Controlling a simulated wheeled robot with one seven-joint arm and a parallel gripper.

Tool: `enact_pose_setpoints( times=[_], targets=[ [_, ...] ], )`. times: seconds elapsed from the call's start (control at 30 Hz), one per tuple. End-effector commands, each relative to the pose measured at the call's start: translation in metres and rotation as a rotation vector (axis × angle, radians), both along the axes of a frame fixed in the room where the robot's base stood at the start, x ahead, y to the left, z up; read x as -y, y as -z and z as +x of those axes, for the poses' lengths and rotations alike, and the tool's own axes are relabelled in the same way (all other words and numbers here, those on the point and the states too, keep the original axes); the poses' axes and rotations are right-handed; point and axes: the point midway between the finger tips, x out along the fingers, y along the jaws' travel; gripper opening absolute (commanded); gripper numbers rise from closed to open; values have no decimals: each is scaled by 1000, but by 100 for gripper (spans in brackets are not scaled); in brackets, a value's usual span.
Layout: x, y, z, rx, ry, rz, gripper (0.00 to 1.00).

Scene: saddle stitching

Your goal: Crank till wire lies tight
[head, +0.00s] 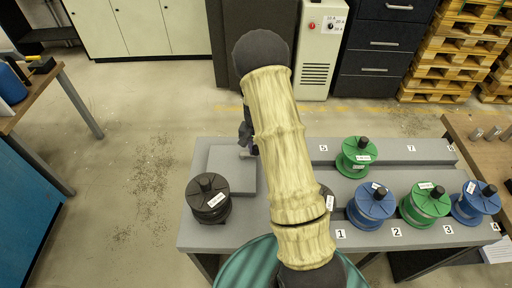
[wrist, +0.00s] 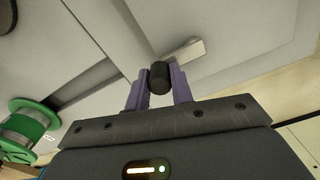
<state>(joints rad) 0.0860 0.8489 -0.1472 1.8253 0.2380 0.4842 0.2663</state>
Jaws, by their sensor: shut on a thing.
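In the wrist view my gripper (wrist: 158,92) has its two purple fingers shut on a black cylindrical knob (wrist: 159,74). The knob sits at the end of a pale grey crank arm (wrist: 184,54) over a flat grey surface. In the head view my arm covers much of the bench, and the gripper shows only as a dark part beside a grey block (head: 224,160). A bit of the pale crank (head: 244,153) shows there. I cannot make out any wire or how tight it lies.
A black labelled spool (head: 208,198) stands at the left of the grey bench (head: 290,153). Green spools (head: 356,157) and blue spools (head: 371,206) stand in numbered places on the right. A green spool also shows in the wrist view (wrist: 27,128).

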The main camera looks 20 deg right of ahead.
Motion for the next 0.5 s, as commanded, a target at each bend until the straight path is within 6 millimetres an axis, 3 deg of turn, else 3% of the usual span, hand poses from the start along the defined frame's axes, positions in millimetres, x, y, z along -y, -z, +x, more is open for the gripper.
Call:
enact_pose_setpoints(
  times=[0.17, 0.2, 0.27, 0.5],
  targets=[
    [0, -1, 1, 4, -1, 0, 0],
    [0, -1, 1, 3, -1, 0, 31],
    [0, -1, 1, 3, -1, 0, 42],
    [0, 0, 0, 1, -2, 1, 45]
  ],
)
